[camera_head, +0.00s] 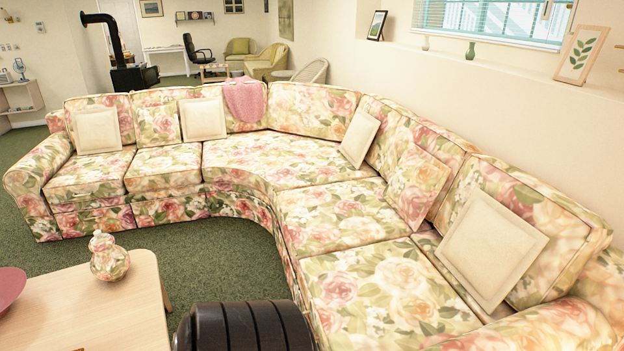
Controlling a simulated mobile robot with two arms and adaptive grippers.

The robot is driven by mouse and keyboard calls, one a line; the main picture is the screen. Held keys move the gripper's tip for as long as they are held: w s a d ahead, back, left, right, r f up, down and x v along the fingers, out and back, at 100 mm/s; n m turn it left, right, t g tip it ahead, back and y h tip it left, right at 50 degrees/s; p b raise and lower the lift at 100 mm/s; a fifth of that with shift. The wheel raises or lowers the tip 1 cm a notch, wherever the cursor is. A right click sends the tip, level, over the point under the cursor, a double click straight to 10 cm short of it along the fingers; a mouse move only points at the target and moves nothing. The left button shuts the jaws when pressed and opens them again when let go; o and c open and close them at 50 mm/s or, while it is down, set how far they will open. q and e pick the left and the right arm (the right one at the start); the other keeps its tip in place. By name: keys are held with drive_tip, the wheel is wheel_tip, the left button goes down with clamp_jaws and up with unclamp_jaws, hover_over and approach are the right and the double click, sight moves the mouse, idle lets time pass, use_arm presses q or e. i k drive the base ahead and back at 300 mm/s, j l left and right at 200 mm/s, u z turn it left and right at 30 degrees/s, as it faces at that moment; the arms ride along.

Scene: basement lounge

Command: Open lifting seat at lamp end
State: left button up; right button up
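A large floral corner sofa (240,160) curves from the left across to the lower right. Its seat cushions include two at the left end (88,176), a curved corner one (275,158) and others along the right run (385,283). All the seats I can see lie flat and down. The right end of the sofa runs out of the picture at the lower right. I see no lamp clearly in this view, so I cannot tell which end is the lamp end. Neither of my grippers is in view.
A light wooden table (100,310) with a floral jar (108,257) stands at the lower left. Cream cushions (490,245) and a pink cloth (245,99) rest on the sofa. Green carpet (220,262) is clear between table and sofa. A dark ribbed object fills the bottom middle.

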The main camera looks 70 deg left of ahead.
sight(387, 295)
drive_tip(key=u, duration=2.1)
